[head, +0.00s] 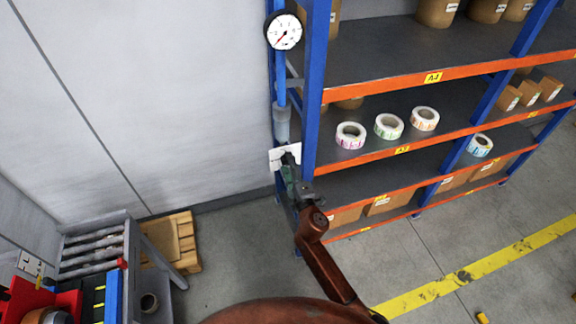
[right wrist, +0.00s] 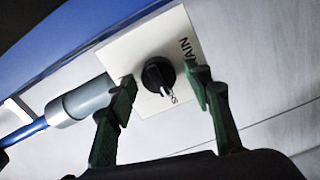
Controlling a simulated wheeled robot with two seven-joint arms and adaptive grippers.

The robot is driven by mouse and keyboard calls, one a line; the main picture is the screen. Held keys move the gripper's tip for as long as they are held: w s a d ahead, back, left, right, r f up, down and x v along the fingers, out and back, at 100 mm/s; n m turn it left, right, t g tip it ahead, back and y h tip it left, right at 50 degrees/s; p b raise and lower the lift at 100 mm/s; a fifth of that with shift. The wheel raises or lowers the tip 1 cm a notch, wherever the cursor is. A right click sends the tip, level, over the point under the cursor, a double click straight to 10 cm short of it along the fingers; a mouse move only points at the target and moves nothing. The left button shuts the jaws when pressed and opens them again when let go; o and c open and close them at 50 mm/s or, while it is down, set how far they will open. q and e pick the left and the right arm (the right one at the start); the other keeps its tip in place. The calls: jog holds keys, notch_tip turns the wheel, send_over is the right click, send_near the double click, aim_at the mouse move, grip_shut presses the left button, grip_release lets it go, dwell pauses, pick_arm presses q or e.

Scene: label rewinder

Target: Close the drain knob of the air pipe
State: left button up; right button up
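The drain knob (right wrist: 158,75) is black with a pale pointer mark and sits on a white plate (right wrist: 132,50) lettered "DRAIN" in the right wrist view. In the head view the plate (head: 277,158) is at the lower end of the blue air pipe (head: 280,85), and my gripper hides the knob. My right gripper (head: 289,160) reaches up to the plate. In the right wrist view its green fingers (right wrist: 160,85) are open, one on each side of the knob, with gaps visible. My left gripper is not in view.
A pressure gauge (head: 284,31) is on the pipe above. A blue rack post (head: 316,90) stands close to the right of the pipe. Shelves (head: 460,60) hold label rolls and boxes. A roller bench (head: 95,245) and a pallet (head: 187,245) stand lower left.

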jog(key=v, duration=1.2)
dwell(0.5)
